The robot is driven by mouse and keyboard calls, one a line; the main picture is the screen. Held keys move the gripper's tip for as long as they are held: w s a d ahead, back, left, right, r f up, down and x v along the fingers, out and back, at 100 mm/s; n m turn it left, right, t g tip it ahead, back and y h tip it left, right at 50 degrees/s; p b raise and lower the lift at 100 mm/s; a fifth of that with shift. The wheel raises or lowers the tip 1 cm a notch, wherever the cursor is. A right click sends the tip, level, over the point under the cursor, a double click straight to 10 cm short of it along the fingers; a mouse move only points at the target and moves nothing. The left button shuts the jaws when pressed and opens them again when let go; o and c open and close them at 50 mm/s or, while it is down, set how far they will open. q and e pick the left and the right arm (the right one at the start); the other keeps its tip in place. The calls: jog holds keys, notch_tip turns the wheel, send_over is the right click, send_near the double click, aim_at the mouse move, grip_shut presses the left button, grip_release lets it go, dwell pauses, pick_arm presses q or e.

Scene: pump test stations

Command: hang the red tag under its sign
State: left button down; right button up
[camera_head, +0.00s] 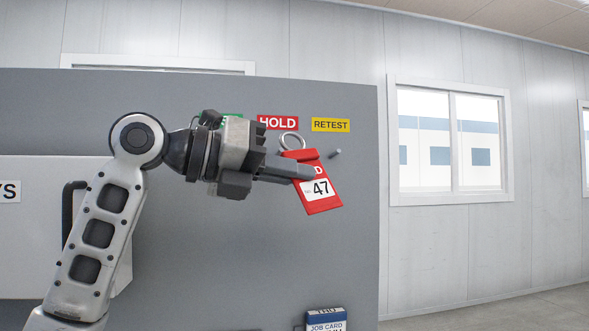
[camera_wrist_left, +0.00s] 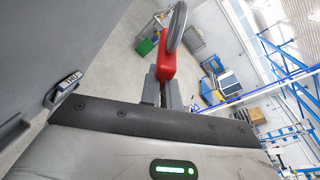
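My left gripper (camera_head: 305,171) is shut on the red tag (camera_head: 321,207), which has a white label reading 47 and hangs slightly tilted. A metal ring (camera_head: 291,139) at the tag's top stands just below the red HOLD sign (camera_head: 278,122). My right gripper is not in view.
A yellow RETEST sign (camera_head: 331,125) is right of HOLD, with a bare peg (camera_head: 335,154) below it, close to the tag. A green sign (camera_head: 232,117) is partly hidden by my gripper. A blue job card holder (camera_head: 325,319) sits low on the grey panel (camera_head: 230,270).

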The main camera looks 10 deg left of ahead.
pick_arm(q)
jog(key=w+a+f+p, duration=0.1)
jog(key=w+a+p, duration=0.1)
jog(key=w, duration=0.4)
jog(key=shift+w+a, duration=0.3)
jog(key=shift+a, duration=0.05)
dwell(0.4)
jog(key=shift+w+a+f, duration=0.1)
jog(key=shift+f, duration=0.5)
dwell(0.7)
jog(key=c, duration=1.6)
grip_release()
jog(key=shift+o, duration=0.2)
